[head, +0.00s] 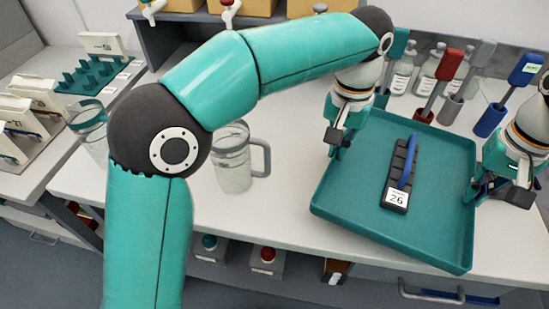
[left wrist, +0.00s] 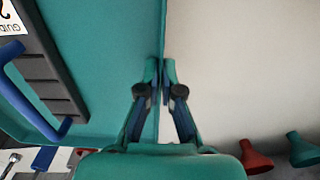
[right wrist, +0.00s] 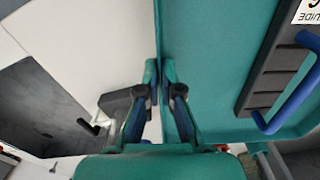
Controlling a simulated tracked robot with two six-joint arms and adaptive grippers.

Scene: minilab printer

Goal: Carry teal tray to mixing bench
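The teal tray (head: 350,205) is at the right of the head view, over the white bench top near its front edge; I cannot tell whether it rests there or is raised. A dark grey block with a blue handle and a label reading 26 (head: 398,175) lies in it. My left gripper (head: 336,150) is closed on the tray's left wall; the rim (left wrist: 163,30) runs between its fingertips in the left wrist view. My right gripper (head: 471,192) is closed on the opposite wall, and the rim (right wrist: 157,25) runs between its fingertips in the right wrist view.
A glass jug (head: 233,160) stands left of the tray, with another jug (head: 90,130) further left. Bottles (head: 402,75) and coloured paddle-like tools (head: 505,95) stand behind the tray. A teal rack (head: 95,75) is at the far left. Bare bench lies between jug and tray.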

